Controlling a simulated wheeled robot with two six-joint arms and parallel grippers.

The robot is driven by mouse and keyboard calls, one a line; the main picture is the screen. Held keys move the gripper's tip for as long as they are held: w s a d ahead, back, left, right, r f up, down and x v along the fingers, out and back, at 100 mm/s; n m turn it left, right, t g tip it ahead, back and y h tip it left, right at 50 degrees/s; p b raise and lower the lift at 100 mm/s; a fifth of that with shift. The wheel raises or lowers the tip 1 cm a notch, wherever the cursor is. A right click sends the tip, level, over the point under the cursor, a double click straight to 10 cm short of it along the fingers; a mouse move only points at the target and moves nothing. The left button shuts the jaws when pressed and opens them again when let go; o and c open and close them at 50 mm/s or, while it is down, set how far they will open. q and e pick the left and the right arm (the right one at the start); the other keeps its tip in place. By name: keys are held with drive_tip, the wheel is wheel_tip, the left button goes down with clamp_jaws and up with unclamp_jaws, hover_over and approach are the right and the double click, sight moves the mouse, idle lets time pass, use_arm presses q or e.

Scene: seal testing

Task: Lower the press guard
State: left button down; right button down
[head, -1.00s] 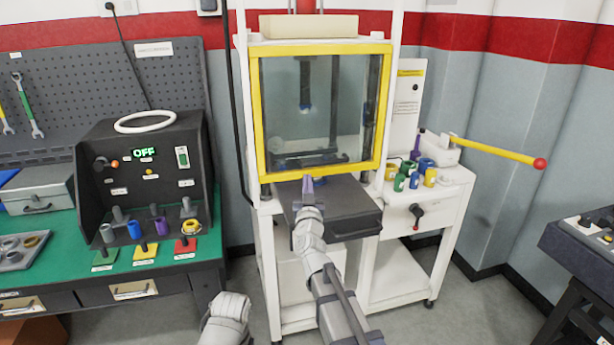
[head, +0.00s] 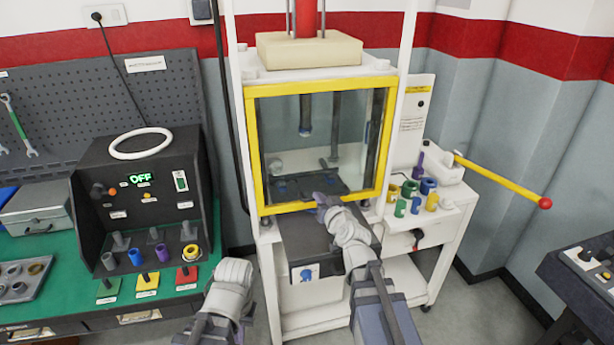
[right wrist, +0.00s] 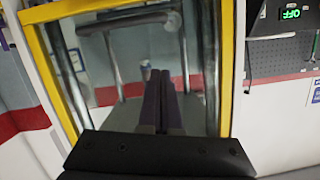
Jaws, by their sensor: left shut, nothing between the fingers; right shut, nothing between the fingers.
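The press guard is a clear panel in a yellow frame (head: 320,207) on the front of the white press. Its top bar sits just under the white crossbeam, and its bottom bar is just above the dark press table (head: 296,243). My right gripper (head: 322,199) is shut and empty, with purple fingers at the guard's bottom bar; contact cannot be told. In the right wrist view the shut fingers (right wrist: 164,75) overlap the clear panel, inside the yellow frame (right wrist: 228,70). My left gripper (head: 235,268) is low in front of the green bench, its fingers hidden.
A yellow lever (head: 500,180) with a red knob sticks out right of the press. Several coloured cylinders (head: 428,188) stand on the side shelf. The black test box (head: 145,200) reads OFF on the left bench. A dark console (head: 580,270) stands at right.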

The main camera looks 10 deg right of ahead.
drive_tip(key=shift+s, duration=0.1)
drive_tip(key=b+x, duration=0.1)
drive_tip(key=x, duration=0.2)
drive_tip(key=f+b+x, duration=0.1)
drive_tip(key=b+x, duration=0.1)
drive_tip(key=x, duration=0.2)
drive_tip(key=b+x, duration=0.1)
drive_tip(key=x, duration=0.2)
drive_tip(key=shift+a+f+b, duration=0.15)
drive_tip(key=shift+f+b, duration=0.15)
drive_tip(key=shift+f, duration=0.15)
drive_tip(key=shift+a+f+b, duration=0.3)
drive_tip(key=shift+f+b, duration=0.65)
wheel_tip(320, 180, down, 5)
drive_tip(key=b, duration=0.5)
drive_tip(key=shift+s, duration=0.15)
drive_tip(key=shift+r, duration=0.1)
